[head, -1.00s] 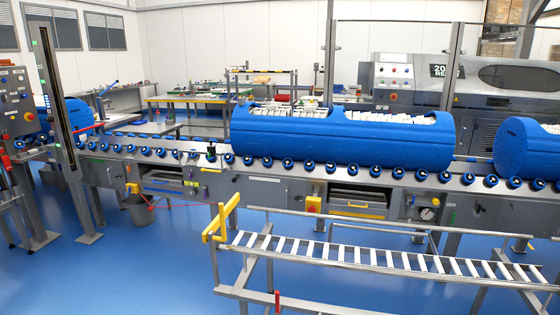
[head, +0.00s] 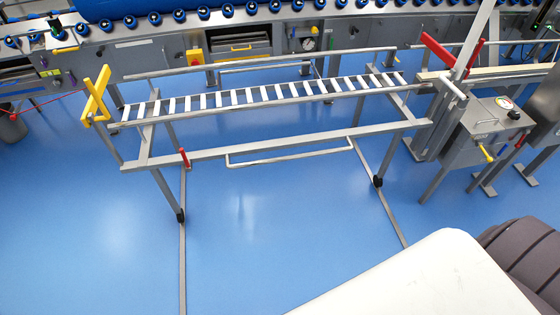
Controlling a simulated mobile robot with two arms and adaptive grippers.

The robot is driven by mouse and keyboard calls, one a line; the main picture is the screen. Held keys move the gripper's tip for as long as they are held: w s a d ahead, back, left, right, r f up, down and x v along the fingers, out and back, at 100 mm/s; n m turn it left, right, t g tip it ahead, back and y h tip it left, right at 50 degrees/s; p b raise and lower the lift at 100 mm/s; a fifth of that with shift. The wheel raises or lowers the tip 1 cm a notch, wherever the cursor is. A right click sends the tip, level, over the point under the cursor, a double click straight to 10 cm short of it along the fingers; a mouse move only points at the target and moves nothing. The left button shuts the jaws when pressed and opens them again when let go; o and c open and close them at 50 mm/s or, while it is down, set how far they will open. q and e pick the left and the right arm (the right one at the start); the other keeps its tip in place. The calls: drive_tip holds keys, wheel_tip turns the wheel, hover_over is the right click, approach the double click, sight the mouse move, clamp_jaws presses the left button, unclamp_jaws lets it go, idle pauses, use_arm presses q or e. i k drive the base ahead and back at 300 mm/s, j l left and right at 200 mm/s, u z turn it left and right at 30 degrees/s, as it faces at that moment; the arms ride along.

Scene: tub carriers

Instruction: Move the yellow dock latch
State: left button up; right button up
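A yellow crossed bar piece (head: 97,97), which looks like the dock latch, sits at the left end of the grey roller frame (head: 290,146). It stands upright above the frame's corner, in two crossing arms. A smaller yellow-tipped lever (head: 487,153) is on the grey box with a gauge at the right. Neither of my grippers is in view, so nothing shows near the yellow piece.
The roller frame's legs run down to floor rails (head: 183,250). A conveyor (head: 130,45) with blue rollers runs behind. The blue floor (head: 260,240) in front is mostly clear.

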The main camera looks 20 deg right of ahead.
sight(478, 144)
drive_tip(key=z, duration=2.3)
drive_tip(key=i+l+u, duration=0.25)
drive_tip(key=u, duration=0.2)
drive_tip(key=i+l+u, duration=0.2)
drive_tip(key=u, duration=0.25)
drive_tip(key=l, duration=0.1)
